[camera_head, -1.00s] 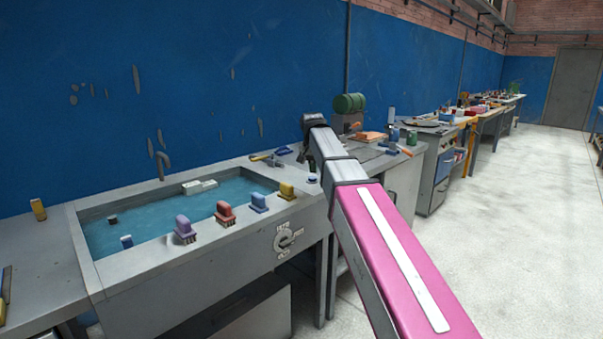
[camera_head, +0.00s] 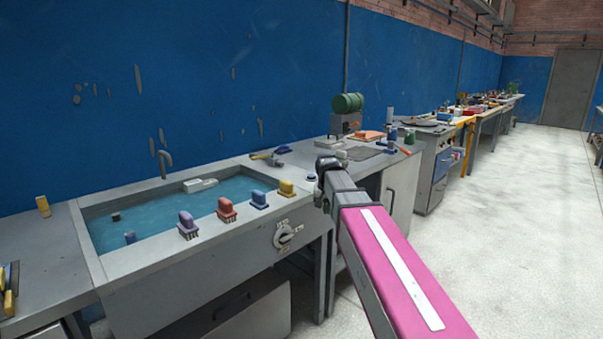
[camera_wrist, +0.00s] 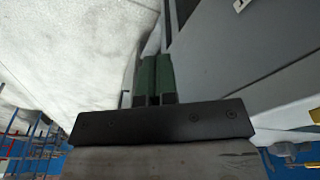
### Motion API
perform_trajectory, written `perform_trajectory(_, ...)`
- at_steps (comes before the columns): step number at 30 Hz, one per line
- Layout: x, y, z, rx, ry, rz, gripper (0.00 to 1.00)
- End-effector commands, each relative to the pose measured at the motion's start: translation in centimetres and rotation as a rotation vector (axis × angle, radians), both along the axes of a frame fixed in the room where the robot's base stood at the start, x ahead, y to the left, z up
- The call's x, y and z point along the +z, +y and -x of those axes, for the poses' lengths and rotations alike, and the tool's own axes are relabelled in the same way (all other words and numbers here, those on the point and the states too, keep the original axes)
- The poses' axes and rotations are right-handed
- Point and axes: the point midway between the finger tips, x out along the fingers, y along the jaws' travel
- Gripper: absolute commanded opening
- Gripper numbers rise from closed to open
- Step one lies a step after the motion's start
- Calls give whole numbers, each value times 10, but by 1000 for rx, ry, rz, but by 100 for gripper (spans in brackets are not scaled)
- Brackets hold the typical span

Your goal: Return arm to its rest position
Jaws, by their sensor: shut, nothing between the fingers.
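My arm reaches from the lower right of the head view, its pink link in front and its grey and black wrist end beside the right end of the sink counter (camera_head: 62,228). My gripper shows in the wrist view (camera_wrist: 153,78), its two green-grey fingers close together, shut and empty. The wrist view shows pale floor on its left and a grey flat surface on its right. In the head view the fingertips cannot be made out.
The sink basin (camera_head: 140,218) holds blue water. A purple brush (camera_head: 188,224), a red brush (camera_head: 227,210), a blue brush (camera_head: 259,199) and a yellow brush (camera_head: 286,188) line its front rim. A cluttered bench (camera_head: 380,158) stands behind my wrist. The floor (camera_head: 525,220) at right is clear.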

Motion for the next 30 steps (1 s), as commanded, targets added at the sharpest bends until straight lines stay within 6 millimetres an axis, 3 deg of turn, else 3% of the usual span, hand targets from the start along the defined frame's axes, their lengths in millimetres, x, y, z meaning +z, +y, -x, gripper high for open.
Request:
perform_trajectory(1, -21, -9, 16, 9, 13, 0, 0)
perform_trajectory(6, -81, -32, 51, 48, 44, -4, 0)
perform_trajectory(18, -193, -78, 150, 131, 108, -20, 0)
perform_trajectory(24, -225, -91, 187, 161, 126, -28, 0)
perform_trajectory(30, -235, -95, 199, 170, 131, -32, 0)
